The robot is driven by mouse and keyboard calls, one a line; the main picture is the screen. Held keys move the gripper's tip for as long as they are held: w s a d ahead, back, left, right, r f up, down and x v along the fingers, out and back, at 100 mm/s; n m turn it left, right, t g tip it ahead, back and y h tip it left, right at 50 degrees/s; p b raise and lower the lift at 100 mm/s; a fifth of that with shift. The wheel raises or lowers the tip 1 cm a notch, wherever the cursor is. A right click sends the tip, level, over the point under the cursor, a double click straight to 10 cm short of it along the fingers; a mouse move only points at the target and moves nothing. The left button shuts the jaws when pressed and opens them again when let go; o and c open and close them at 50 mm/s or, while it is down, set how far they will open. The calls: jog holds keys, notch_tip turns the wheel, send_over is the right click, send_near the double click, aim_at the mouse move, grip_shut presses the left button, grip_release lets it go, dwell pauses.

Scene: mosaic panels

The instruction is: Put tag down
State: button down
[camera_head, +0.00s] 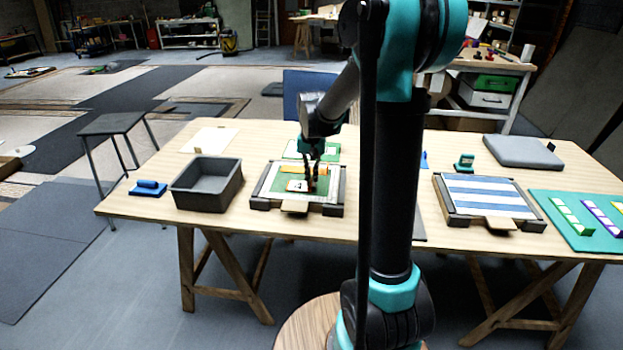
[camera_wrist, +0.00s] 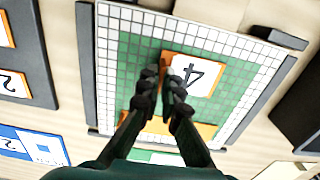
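The tag, an orange-edged white plate with a black 4 (camera_wrist: 195,72), shows just beyond my fingertips in the wrist view, over a green mosaic panel with a white tile border (camera_wrist: 117,50). In the head view the tag (camera_head: 297,186) is a small white and orange plate low over the panel's front part. My gripper (camera_wrist: 163,80) points down at the panel, its two fingertips close together at the tag's near edge. Whether they pinch the tag or stand just apart from it is unclear. In the head view my gripper (camera_head: 312,183) is small and dark.
An orange strip (camera_wrist: 201,130) lies along one side of the panel. A dark bin (camera_head: 205,190) and a blue block (camera_head: 148,188) stand to the left. Right of my arm are a blue-striped panel (camera_head: 487,187), a grey pad (camera_head: 522,152) and a green board (camera_head: 560,215).

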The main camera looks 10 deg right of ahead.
jog(key=shift+f, duration=0.1)
jog(key=c, duration=2.2)
grip_release()
jog(key=shift+f, duration=0.1)
jog(key=o, duration=0.5)
notch_tip(320, 180, up, 12)
jog(key=shift+r, duration=0.2)
